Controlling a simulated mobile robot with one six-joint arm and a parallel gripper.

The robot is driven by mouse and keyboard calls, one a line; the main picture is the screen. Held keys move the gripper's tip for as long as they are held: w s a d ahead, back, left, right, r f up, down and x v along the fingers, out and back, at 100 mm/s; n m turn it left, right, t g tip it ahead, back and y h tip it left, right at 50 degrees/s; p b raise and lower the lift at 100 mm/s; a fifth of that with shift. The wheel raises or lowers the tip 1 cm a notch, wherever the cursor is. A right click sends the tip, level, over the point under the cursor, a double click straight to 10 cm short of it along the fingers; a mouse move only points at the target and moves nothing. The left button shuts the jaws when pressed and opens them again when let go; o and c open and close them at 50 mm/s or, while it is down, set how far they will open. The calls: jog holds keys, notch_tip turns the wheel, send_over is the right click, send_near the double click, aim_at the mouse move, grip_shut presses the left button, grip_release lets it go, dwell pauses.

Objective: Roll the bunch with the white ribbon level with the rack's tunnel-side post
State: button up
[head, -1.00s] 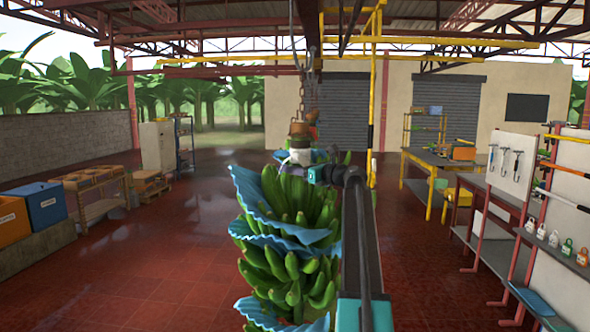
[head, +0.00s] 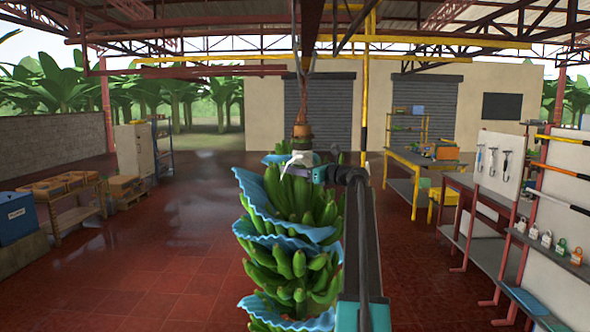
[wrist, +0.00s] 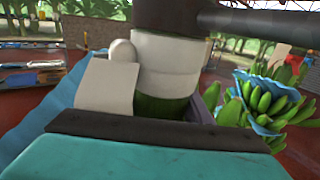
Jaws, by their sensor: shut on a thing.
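The bunch with the white ribbon (head: 300,157) hangs upright in the middle of the head view, its green banana hands (head: 295,265) layered with blue sheets. The ribbon wraps the top of its stalk, below a brown stem on a hanger. My gripper (head: 318,174) is at the stalk by the ribbon. In the wrist view the white wrap (wrist: 165,65) and a green stalk fill the space at my dark jaw, which is shut on the stalk. A slim yellow post (head: 364,110) with a dark band stands right behind the bunch. I cannot tell whether it is the rack's tunnel-side post.
A rack with red posts (head: 536,185) and coloured bars stands at right, beside a tool board (head: 501,165) and workbenches (head: 425,162). Low tables with trays (head: 62,186) and a blue bin (head: 16,217) stand at left. Another bunch (wrist: 268,105) shows in the wrist view. Red floor is open left of the bunch.

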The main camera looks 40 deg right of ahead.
jog(key=shift+a+r, duration=0.1)
jog(key=shift+a, duration=0.1)
jog(key=o, duration=1.5)
jog(key=shift+w+d, duration=0.1)
jog(key=shift+s+d, duration=0.15)
jog(key=shift+s, duration=0.35)
jog(key=b+v, duration=0.4)
jog(key=v, duration=0.9)
